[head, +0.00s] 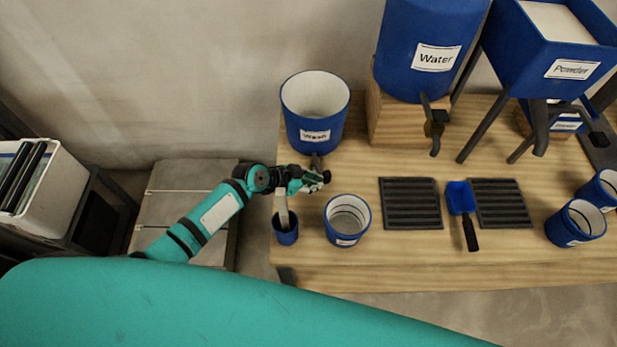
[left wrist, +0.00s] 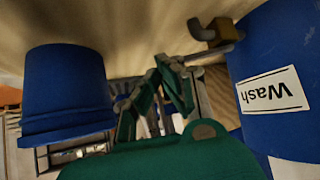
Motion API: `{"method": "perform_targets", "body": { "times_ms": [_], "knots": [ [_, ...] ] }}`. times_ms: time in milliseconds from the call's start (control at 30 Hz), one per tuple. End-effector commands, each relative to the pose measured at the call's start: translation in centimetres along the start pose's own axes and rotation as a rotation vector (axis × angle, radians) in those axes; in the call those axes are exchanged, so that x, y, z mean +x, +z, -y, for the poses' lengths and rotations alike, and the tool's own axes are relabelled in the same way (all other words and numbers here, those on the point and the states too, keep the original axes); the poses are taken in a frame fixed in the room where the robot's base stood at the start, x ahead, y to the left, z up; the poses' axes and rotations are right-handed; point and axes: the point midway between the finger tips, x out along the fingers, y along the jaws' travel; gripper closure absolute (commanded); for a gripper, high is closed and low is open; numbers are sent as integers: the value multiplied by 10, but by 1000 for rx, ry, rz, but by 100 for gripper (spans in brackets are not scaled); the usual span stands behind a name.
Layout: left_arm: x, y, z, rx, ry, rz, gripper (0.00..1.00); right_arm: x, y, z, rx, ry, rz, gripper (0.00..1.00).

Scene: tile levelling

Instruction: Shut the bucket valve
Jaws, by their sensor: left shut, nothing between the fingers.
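The blue wash bucket (head: 316,112), labelled "Wash", stands open at the table's back left. Its valve (head: 316,160) sticks out low at the front, partly hidden by my gripper. In the left wrist view the wash bucket (left wrist: 275,85) is at the right, upside down. The valve (left wrist: 213,33) shows there as a grey spout with a brownish body. My left gripper (head: 320,180) is shut and empty, just in front of the valve. In the left wrist view its fingers (left wrist: 172,85) are below and left of the valve, seemingly apart from it. My right gripper is not in view.
A blue bucket (head: 346,234) and a small blue cup (head: 286,236) holding a tool stand close to my left gripper. The water tank (head: 424,45) on a wooden block (head: 388,120) is to the right.

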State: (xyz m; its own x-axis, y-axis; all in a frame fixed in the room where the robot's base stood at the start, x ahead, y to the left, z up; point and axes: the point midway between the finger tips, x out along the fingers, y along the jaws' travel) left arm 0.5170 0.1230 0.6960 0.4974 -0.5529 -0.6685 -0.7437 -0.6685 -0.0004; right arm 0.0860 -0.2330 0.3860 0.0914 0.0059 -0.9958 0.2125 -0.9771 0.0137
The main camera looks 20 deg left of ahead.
Motion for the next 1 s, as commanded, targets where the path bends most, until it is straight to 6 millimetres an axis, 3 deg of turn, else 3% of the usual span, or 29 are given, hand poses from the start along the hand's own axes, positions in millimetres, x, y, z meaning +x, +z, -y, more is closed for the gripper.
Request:
{"method": "perform_targets", "body": {
  "times_ms": [33,167,1000],
  "knots": [
    [0,-7,-4,-23,-21,-2,100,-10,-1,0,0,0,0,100],
    [7,-10,-7,-77,-81,-2,100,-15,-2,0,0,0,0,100],
    [17,-16,-9,-78,-86,0,100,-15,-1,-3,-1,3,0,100]
  ]
}}
